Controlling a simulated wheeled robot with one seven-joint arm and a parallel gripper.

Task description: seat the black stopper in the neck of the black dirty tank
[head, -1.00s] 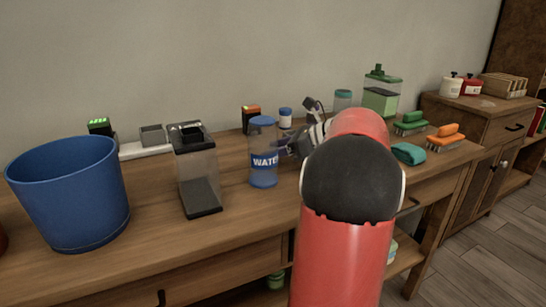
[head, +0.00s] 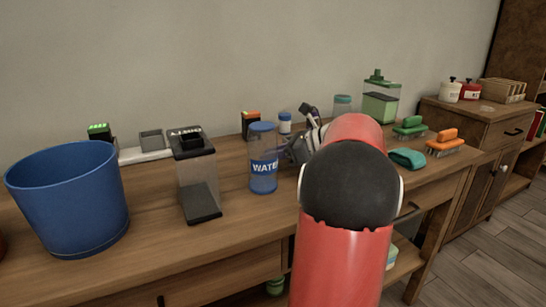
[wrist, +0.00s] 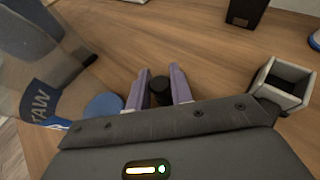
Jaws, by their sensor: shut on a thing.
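The dirty tank (head: 199,178) is a clear, boxy container with a dark lid and dark base, standing on the bench left of the water bottle (head: 263,170). In the head view my gripper (head: 310,112) is behind and right of the water bottle, well apart from the tank. My red arm hides part of it, and the stopper cannot be made out there.
A blue bucket (head: 68,205) stands at the left of the bench. A blue-capped jar (head: 285,122) and an orange-topped dark box (head: 251,125) stand near the wall. Brushes (head: 445,142) lie farther right.

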